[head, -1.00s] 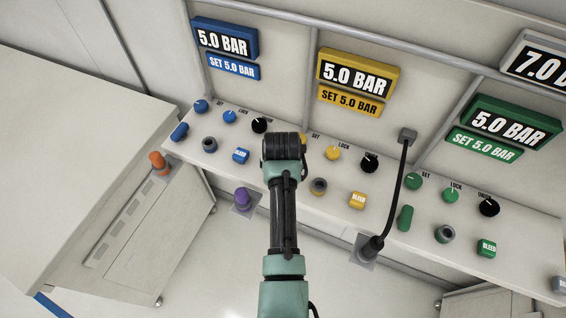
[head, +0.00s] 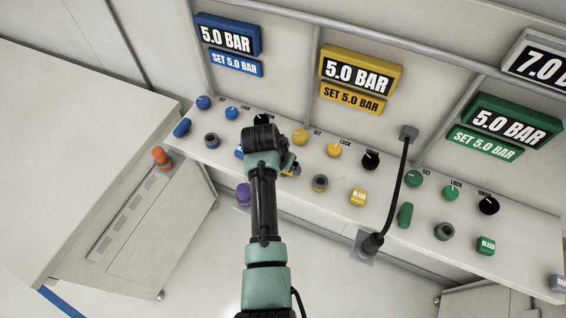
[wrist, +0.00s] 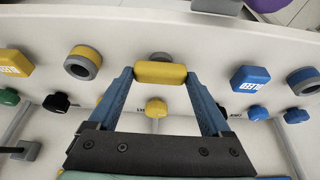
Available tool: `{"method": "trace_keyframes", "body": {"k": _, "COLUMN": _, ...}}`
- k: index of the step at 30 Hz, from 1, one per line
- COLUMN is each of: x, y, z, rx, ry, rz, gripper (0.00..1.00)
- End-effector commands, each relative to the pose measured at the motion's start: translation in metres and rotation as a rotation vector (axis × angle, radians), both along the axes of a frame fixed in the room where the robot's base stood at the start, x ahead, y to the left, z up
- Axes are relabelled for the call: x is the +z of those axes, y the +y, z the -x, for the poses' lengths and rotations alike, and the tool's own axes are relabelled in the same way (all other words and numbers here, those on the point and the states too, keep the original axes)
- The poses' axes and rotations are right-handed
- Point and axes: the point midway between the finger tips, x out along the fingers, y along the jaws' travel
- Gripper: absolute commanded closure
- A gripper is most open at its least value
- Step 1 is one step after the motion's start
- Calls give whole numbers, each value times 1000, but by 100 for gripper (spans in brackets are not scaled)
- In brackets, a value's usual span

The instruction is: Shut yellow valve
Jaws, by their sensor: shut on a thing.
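The yellow valve handle (wrist: 160,72) is a short yellow bar with a grey round base behind it, in the upper middle of the wrist view. My gripper (wrist: 159,76) is shut on it, with one blue finger at each end of the bar. The bar lies crosswise between the fingertips. In the head view my gripper (head: 290,164) is over the panel shelf, left of the yellow controls. My arm hides most of the handle there, so its angle is hard to tell in that view.
The yellow knob (head: 300,137), yellow bleed button (head: 358,197) and grey-ringed yellow port (head: 320,183) are close by. Blue controls are to the left, with a blue bleed button (wrist: 250,79) near my gripper. A black cable (head: 397,190) hangs to the right. The yellow display (head: 359,73) reads 5.0 BAR.

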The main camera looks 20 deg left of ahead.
Motion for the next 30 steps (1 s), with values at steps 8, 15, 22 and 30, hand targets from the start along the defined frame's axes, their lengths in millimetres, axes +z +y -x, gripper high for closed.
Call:
{"method": "trace_keyframes", "body": {"k": 8, "x": 1, "y": 0, "z": -1, "rx": -5, "ry": -1, "rz": -2, "gripper": 12}}
{"method": "trace_keyframes", "body": {"k": 15, "x": 1, "y": 0, "z": 0, "rx": -3, "ry": -1, "rz": -1, "gripper": 0}}
{"method": "trace_keyframes", "body": {"k": 22, "x": 8, "y": 1, "z": 2, "rx": -1, "ry": -3, "rz": -2, "gripper": 0}}
{"method": "trace_keyframes", "body": {"k": 30, "x": 45, "y": 1, "z": 17, "rx": -2, "ry": -5, "rz": -4, "gripper": 0}}
